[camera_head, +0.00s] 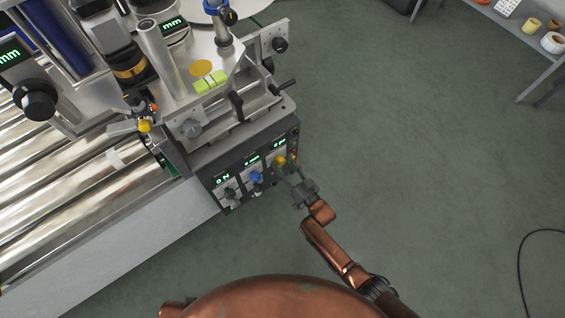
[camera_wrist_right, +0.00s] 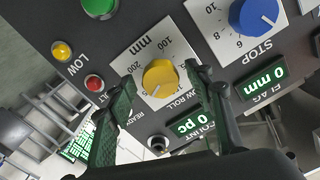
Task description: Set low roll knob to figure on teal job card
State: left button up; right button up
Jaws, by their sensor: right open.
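The low roll knob (camera_wrist_right: 160,77) is yellow, on a white dial plate marked in mm. Its pointer line faces the lower edge of the wrist view; I cannot read its exact figure. The knob also shows in the head view (camera_head: 281,160), at the right end of the control panel. My right gripper (camera_wrist_right: 160,82) is open, with a finger on either side of the knob in the wrist view; I cannot tell whether either touches it. In the head view the right gripper (camera_head: 288,172) is at the panel front. My left gripper and any teal job card are not in view.
A blue stop knob (camera_wrist_right: 257,14) is beside the yellow one, and a black knob (camera_head: 231,194) is further left. Green displays (camera_wrist_right: 265,80) read 0 mm and 0 pc.

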jog(key=v, duration=1.1)
jog(key=shift+s+d, duration=0.1)
